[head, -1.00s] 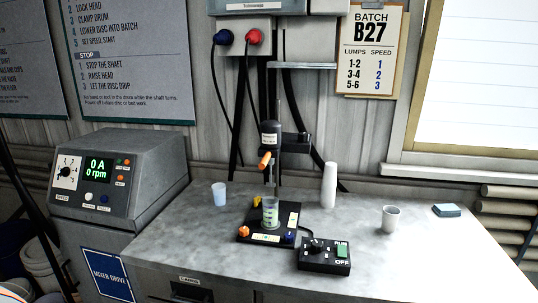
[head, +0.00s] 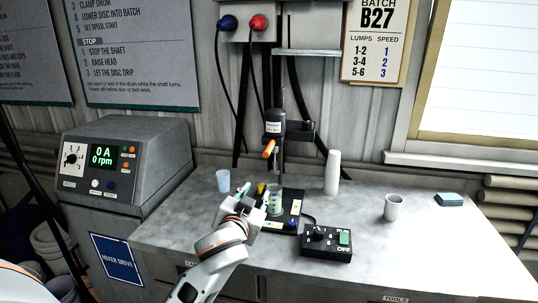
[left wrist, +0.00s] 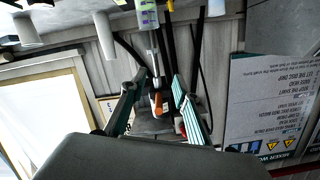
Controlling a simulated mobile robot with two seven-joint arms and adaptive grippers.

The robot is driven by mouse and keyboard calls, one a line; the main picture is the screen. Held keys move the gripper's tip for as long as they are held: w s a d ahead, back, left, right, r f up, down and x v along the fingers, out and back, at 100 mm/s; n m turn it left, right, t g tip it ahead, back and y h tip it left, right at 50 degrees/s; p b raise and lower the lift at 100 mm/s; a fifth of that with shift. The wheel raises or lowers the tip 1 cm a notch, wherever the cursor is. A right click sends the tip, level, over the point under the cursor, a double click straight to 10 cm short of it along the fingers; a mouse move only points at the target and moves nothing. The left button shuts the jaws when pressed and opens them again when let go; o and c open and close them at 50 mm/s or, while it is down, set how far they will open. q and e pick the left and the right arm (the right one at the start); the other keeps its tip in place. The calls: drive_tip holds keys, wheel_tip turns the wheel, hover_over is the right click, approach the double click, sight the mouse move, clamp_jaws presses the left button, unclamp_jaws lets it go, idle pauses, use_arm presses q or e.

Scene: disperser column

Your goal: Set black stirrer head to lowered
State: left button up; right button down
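The black stirrer head (head: 274,124) sits raised on its upright post, with an orange handle (head: 269,149) at its lower left. A thin shaft runs down from it to a clear beaker (head: 274,203) with greenish contents on the black base. My left gripper (head: 256,192) is below the handle, in front of the stand beside the beaker, apart from the handle. In the left wrist view, which is upside down, its teal fingers (left wrist: 159,76) are spread and empty. The orange handle (left wrist: 161,105) shows between them, farther off. My right gripper is out of view.
A black control box (head: 327,243) stands right of the base. A pale cup (head: 223,181), stacked white cups (head: 332,172), a grey cup (head: 393,207) and a blue sponge (head: 449,199) stand around. The mixer drive display (head: 101,157) reads 0 A, 0 rpm. The right bench is mostly clear.

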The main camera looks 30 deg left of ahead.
use_arm(q)
drive_tip(key=n+t, duration=0.1)
drive_tip(key=t, duration=0.1)
approach(269, 146)
drive_tip(key=shift+w+a+f, duration=0.15)
drive_tip(key=shift+w+f, duration=0.1)
drive_tip(key=shift+w, duration=0.25)
drive_tip(key=shift+w+a+f, duration=0.1)
drive_tip(key=shift+w+f, duration=0.2)
drive_tip(key=shift+w, duration=0.15)
drive_tip(key=shift+w+r, duration=0.2)
drive_tip(key=shift+r, duration=0.05)
drive_tip(key=x, duration=0.5)
drive_tip(key=shift+w+a+p, duration=0.15)
drive_tip(key=shift+w+p, duration=0.2)
drive_tip(key=shift+w, duration=0.05)
drive_tip(key=shift+x, duration=0.8)
drive_tip(key=shift+f, duration=0.15)
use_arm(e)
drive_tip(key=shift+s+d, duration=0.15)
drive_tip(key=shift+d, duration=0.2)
use_arm(q)
drive_tip(key=shift+c, duration=0.3)
